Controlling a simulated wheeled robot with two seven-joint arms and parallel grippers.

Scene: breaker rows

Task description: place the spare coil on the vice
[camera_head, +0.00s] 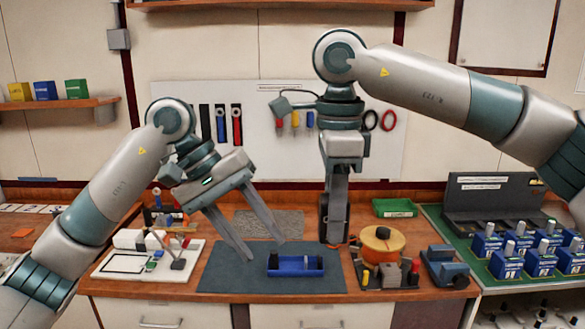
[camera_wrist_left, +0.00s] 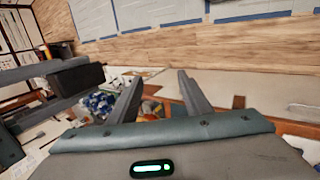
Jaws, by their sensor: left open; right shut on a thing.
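My right gripper (camera_head: 335,240) points straight down at the back right of the dark mat. It is shut on a small orange-red thing, mostly hidden by its fingers; I cannot tell whether this is the spare coil. A blue vice (camera_head: 445,268) stands at the right of the bench, with nothing clearly on it. A wide orange coil (camera_head: 383,240) sits on a dark stand between the right gripper and the vice. My left gripper (camera_head: 265,248) is open and empty over the mat, behind and left of the blue tray; its spread fingers also show in the left wrist view (camera_wrist_left: 158,80).
A blue tray (camera_head: 295,271) with dark contents lies on the dark mat (camera_head: 225,275). A white board (camera_head: 125,268) with small parts is at the left. A green bin (camera_head: 394,208) stands behind the orange coil. Several blue breakers (camera_head: 506,262) fill the green surface at the right.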

